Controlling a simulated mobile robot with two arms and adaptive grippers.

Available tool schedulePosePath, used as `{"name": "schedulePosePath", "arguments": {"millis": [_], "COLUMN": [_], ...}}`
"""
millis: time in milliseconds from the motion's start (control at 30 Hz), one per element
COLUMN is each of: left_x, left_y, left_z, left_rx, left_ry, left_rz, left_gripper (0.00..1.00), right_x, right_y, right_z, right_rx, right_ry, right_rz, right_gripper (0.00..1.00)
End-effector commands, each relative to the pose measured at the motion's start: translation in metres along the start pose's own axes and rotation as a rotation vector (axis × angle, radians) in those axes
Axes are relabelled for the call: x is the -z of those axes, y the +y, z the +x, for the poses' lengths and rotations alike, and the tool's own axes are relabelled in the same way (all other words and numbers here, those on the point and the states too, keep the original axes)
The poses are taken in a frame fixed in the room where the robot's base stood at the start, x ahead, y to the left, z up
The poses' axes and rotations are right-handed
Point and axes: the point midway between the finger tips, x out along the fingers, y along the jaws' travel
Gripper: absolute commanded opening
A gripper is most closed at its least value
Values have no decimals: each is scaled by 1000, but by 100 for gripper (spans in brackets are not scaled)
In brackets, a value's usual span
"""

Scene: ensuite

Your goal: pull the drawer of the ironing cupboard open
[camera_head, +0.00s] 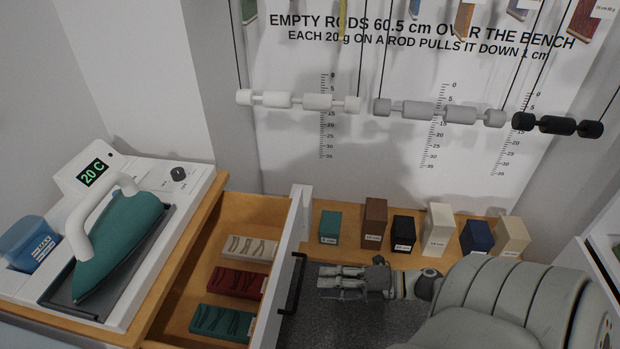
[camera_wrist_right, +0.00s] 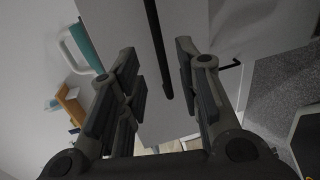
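The drawer (camera_head: 204,281) of the ironing cupboard (camera_head: 174,268) stands open in the head view. Its white front (camera_head: 285,252) is away from the cupboard and carries an upright black bar handle (camera_head: 292,283). The handle also shows in the right wrist view (camera_wrist_right: 157,45). My right gripper (camera_head: 320,282) is just right of the handle, its fingers pointing left at it. In the right wrist view my right gripper (camera_wrist_right: 160,75) is open, with the handle's end seen between the fingers and nothing clasped. My left gripper is not in view.
Cream (camera_head: 252,248), red (camera_head: 236,282) and teal (camera_head: 222,321) blocks lie in the drawer. A teal iron (camera_head: 120,243) sits on a white station by a blue container (camera_head: 30,243). Several coloured blocks stand on the bench (camera_head: 334,207) behind my right arm. Weighted rods hang above.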

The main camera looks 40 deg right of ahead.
Motion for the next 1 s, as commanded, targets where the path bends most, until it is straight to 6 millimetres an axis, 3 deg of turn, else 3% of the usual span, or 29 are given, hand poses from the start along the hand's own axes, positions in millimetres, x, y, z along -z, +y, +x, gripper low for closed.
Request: {"name": "schedulePosePath", "arguments": {"millis": [100,300,1000], "left_x": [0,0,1], "left_y": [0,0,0], "left_z": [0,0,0], "left_rx": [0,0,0], "left_ry": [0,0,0], "left_rz": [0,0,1], "left_gripper": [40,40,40], "right_x": [0,0,-2], "right_y": [-1,0,-3], "right_z": [-22,-41,-43], "right_rx": [3,0,-1], "right_ry": [0,-1,-12], "right_rz": [1,0,13], "right_gripper": [32,32,32]}}
